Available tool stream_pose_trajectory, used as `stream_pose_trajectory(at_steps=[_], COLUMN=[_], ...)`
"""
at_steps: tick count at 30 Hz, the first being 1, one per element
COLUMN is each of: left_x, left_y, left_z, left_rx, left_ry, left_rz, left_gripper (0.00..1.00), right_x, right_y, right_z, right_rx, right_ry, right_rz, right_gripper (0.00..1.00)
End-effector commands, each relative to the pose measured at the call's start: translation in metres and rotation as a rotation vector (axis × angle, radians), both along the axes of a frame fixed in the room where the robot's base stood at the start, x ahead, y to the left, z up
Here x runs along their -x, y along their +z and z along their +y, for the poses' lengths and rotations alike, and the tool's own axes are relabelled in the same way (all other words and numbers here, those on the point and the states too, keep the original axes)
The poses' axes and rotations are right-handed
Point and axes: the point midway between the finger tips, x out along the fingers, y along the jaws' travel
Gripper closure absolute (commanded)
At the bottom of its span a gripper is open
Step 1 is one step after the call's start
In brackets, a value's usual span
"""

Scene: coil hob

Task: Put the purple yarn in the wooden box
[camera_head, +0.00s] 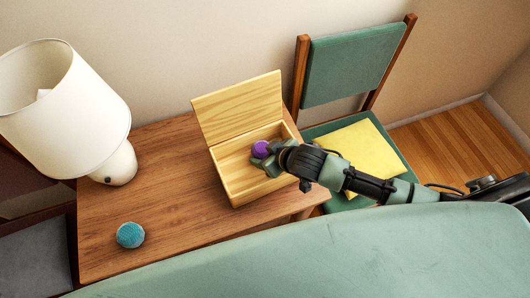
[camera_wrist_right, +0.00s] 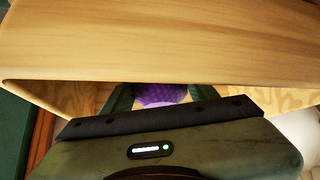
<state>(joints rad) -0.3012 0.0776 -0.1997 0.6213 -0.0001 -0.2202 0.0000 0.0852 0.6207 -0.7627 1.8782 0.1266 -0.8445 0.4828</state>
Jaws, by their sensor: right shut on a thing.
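The purple yarn (camera_head: 261,149) is a small ball held between the fingertips of my right gripper (camera_head: 264,156). It also shows in the right wrist view (camera_wrist_right: 160,94), between the two fingers. The wooden box (camera_head: 239,188) stands on the table with its lid (camera_head: 240,106) raised at the back. In the head view the yarn and fingertips are over the box's opening, toward its right side. I cannot tell whether the yarn touches the box floor. In the wrist view a wide wooden panel of the box (camera_wrist_right: 160,40) partly hides the yarn. My left gripper is not in view.
A teal yarn ball (camera_head: 130,235) lies at the table's front left. A white lamp (camera_head: 66,105) stands at the back left. A green chair (camera_head: 350,62) with a yellow cushion (camera_head: 357,155) is at the right.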

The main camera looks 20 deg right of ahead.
Motion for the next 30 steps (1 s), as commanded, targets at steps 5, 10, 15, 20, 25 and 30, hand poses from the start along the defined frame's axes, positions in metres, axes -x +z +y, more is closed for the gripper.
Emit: stream_pose_trajectory(at_steps=[5, 10, 15, 20, 25, 30], left_x=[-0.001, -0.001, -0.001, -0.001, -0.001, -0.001], left_y=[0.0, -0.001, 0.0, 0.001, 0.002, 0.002], left_z=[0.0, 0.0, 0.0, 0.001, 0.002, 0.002], left_rx=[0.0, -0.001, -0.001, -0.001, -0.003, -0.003], left_ry=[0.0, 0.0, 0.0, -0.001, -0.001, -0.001], left_rz=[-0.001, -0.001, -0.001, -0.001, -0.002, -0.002], left_gripper=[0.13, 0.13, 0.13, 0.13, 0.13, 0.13], right_x=[0.0, 0.0, 0.0, 0.007, 0.028, 0.051], right_y=[-0.002, -0.002, -0.001, 0.009, 0.033, 0.06], right_z=[0.0, 0.0, 0.0, -0.003, -0.011, -0.02], right_rx=[0.0, 0.0, 0.0, 0.001, 0.001, 0.0], right_ry=[0.0, 0.0, 0.0, 0.001, 0.002, 0.001], right_rz=[0.0, 0.0, 0.0, 0.0, 0.001, 0.001], right_gripper=[0.25, 0.2, 0.2, 0.2, 0.2, 0.2])
